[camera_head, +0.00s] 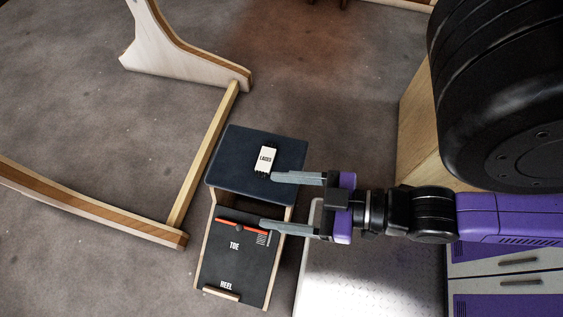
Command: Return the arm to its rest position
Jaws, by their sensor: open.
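My gripper (271,200) is open, its two grey fingers pointing left and spread well apart. Nothing shows between them. The fingers reach over a small wooden stand with a dark blue padded top (232,165) and a lower black board (232,268) marked "TOE" and "HEEL". A small white packet labelled "LACES" (266,158) lies on the blue top, just above the upper fingertip in the picture. My arm (433,213) stretches in from the right. The contact or height between fingers and stand cannot be told.
A wooden frame (203,155) with pale side pieces stands on the grey floor at left. A metal plate (345,275) lies below my arm. A purple drawer cabinet (515,302) is at lower right, and a wooden box side (418,130) is at right. Open floor (330,90) shows above the stand.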

